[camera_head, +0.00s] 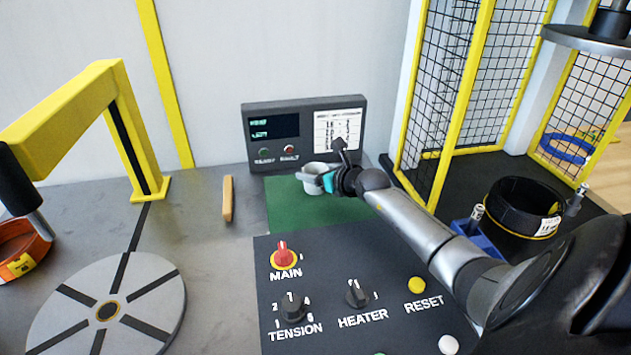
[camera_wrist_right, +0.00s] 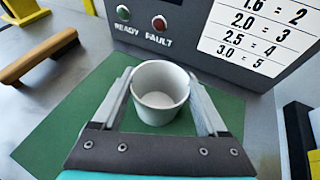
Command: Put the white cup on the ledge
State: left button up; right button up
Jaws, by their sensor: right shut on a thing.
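The white cup (camera_head: 314,184) is upright over the green mat (camera_head: 285,218), in front of the grey display box. My right gripper (camera_head: 330,182) has its fingers on either side of the cup and is shut on it. In the right wrist view the empty cup (camera_wrist_right: 160,95) sits between the two fingers, its open top facing up. I cannot tell whether its base touches the mat. I cannot tell which surface is the ledge. My left gripper is not in view.
The display box (camera_head: 304,132) stands close behind the cup. A wooden-coloured bar (camera_head: 227,198) lies left of the mat. The black control panel (camera_head: 330,270) with knobs is in front. A yellow machine arm (camera_head: 70,110) and a round turntable (camera_head: 150,290) stand at left.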

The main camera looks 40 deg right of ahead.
jog(key=c, duration=0.5)
jog(key=shift+c, duration=0.2)
notch_tip(320, 180, up, 20)
jog(key=p, duration=0.5)
jog(key=s+a+f+n+g+y, duration=0.1)
jog(key=s+a+n+y, duration=0.3)
jog(key=a, duration=0.6)
jog(key=s+a+f+n+g+y, duration=0.1)
jog(key=s+a+n+g+y, duration=0.2)
jog(key=s+a, duration=0.4)
jog(key=s+a+f+n+g+y, duration=0.1)
jog(key=s+a+n+y, duration=0.4)
jog(key=a, duration=0.8)
jog(key=shift+s+a+f+g, duration=0.15)
jog(key=shift+s+f+g, duration=0.2)
jog(key=shift+s, duration=0.2)
jog(key=shift+r, duration=0.15)
